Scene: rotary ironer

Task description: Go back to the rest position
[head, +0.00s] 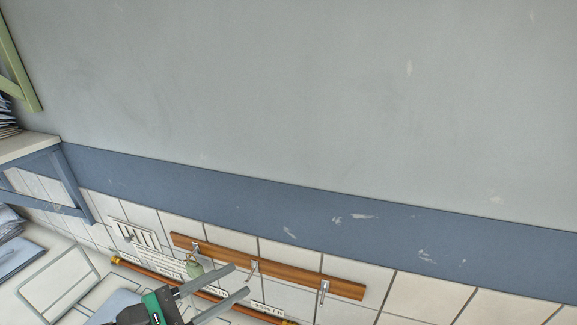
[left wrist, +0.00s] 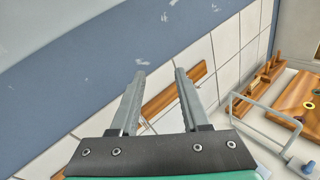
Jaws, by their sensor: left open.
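My left gripper (head: 240,283) is at the bottom of the head view, in front of the tiled wall and the wooden hook rail. Its two grey fingers are apart, with nothing between them. In the left wrist view the gripper (left wrist: 157,72) also shows open and empty, its fingers pointing toward the wall. My right gripper is in neither view.
A wooden rail (head: 220,253) with metal hooks runs along the white tiles. A copper-coloured pipe (head: 140,268) lies below it. A blue-framed shelf (head: 72,184) stands at the left. The left wrist view shows a wooden board (left wrist: 297,103) and a metal frame (left wrist: 262,108) at right.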

